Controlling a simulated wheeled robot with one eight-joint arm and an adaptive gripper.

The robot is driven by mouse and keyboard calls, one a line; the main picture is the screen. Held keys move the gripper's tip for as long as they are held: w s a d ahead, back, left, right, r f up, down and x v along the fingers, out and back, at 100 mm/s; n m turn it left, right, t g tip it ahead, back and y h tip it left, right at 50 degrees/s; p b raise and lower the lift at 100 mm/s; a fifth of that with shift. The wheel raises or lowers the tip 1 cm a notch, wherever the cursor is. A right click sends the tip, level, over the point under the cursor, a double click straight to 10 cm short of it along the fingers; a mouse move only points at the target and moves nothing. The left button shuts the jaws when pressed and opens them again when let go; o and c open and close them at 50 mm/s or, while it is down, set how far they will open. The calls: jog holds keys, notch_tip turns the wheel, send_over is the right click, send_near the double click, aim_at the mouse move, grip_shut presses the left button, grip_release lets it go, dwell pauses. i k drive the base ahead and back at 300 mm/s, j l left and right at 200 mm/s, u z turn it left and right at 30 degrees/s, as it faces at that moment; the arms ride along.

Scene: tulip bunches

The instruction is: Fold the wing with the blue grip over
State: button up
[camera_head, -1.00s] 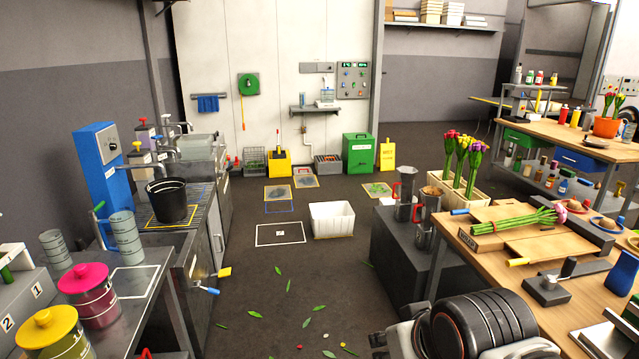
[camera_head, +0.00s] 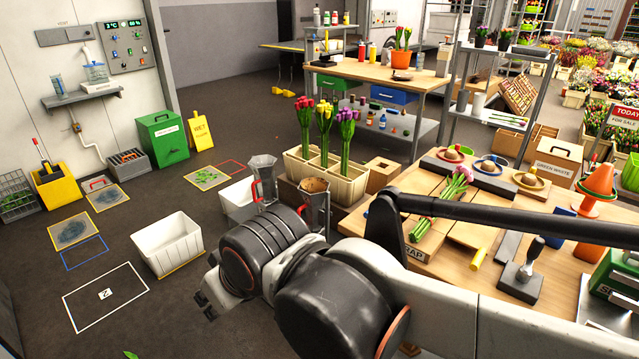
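The wrapping board (camera_head: 413,254), marked WRAP, lies on the wooden bench at right, partly behind my arm. A bunch of pink tulips with green stems (camera_head: 442,208) lies across it. The wing with the yellow grip (camera_head: 480,258) lies flat on the right side. The wing with the blue grip is mostly hidden behind my arm, and I cannot make out its grip clearly. My arm crosses the lower middle. My gripper (camera_head: 207,299) shows only as a small grey end at its left, over the floor, away from the board. Its opening cannot be made out.
A wooden planter (camera_head: 326,178) with upright tulips stands behind my arm, next to steel jugs (camera_head: 263,179). A stamp-like tool (camera_head: 522,278) and an orange cone (camera_head: 596,187) stand on the bench. A white bin (camera_head: 167,245) stands on the floor at left, with open floor around it.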

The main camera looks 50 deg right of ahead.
aim_at(421, 182)
jog(key=i+j+z, duration=0.2)
jog(key=i, duration=0.5)
jog(key=i+z, duration=0.15)
jog(key=i, duration=0.55)
jog(key=i+z, duration=0.2)
jog(key=z, duration=0.3)
jog(key=i+j+z, duration=0.1)
jog(key=z, duration=0.35)
jog(key=i+j+z, duration=0.2)
jog(key=z, duration=0.3)
jog(key=i+j+z, duration=0.2)
jog(key=z, duration=0.25)
jog(key=i+j+z, duration=0.15)
jog(key=z, duration=0.3)
jog(key=i+j+z, duration=0.2)
jog(key=z, duration=0.25)
